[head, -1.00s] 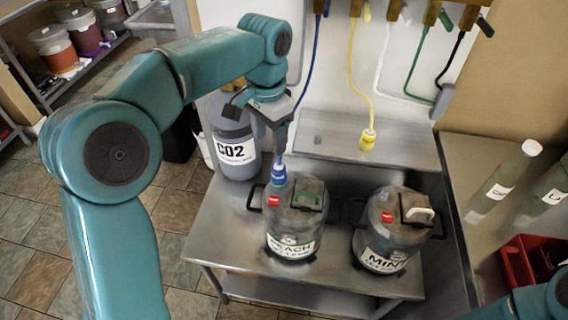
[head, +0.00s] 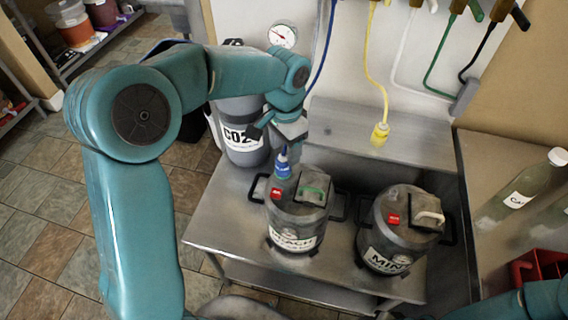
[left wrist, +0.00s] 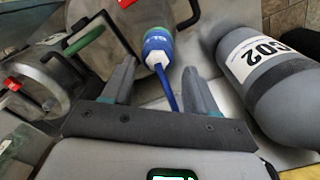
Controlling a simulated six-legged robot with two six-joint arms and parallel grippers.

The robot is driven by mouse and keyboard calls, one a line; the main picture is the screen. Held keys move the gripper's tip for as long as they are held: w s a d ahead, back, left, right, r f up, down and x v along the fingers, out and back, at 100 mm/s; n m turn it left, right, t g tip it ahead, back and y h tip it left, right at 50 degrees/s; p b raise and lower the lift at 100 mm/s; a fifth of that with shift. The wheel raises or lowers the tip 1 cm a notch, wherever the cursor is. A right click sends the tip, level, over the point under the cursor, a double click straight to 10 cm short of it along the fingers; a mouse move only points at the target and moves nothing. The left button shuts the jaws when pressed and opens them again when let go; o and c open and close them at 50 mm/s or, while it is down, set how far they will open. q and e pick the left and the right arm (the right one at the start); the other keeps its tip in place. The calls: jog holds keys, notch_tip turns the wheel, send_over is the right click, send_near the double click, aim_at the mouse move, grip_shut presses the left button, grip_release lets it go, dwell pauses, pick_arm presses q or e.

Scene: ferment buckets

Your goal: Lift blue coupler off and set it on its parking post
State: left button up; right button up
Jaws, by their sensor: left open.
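The blue coupler (head: 283,163) with its white collar sits upright on top of the PEACH keg (head: 291,233), at the left of its lid. My left gripper (head: 286,146) is just above the coupler, pointing down. In the left wrist view, its open fingers (left wrist: 157,84) stand on either side of the blue hose. The coupler (left wrist: 158,45) lies beyond the fingertips and is not gripped. I cannot clearly pick out the blue coupler's parking post. My right gripper is out of view.
The grey CO2 cylinder (head: 238,128) stands close beside my left gripper. The MINT keg (head: 395,238) is to the right on the same steel table. A yellow coupler (head: 380,134) is at the back steel shelf (head: 345,120). Several hoses hang along the wall.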

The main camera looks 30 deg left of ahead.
aim_at(284, 157)
pick_arm(q)
jog(key=shift+s+d+f, duration=0.15)
jog(key=shift+s, duration=0.1)
jog(key=shift+s+f, duration=0.15)
jog(key=shift+f, duration=0.2)
notch_tip(284, 157, down, 4)
jog(key=shift+f+p, duration=0.1)
jog(key=shift+p, duration=0.2)
jog(key=shift+f, duration=0.25)
jog(key=shift+f, duration=0.1)
jog(key=c, duration=0.7)
jog(key=shift+c, duration=1.1)
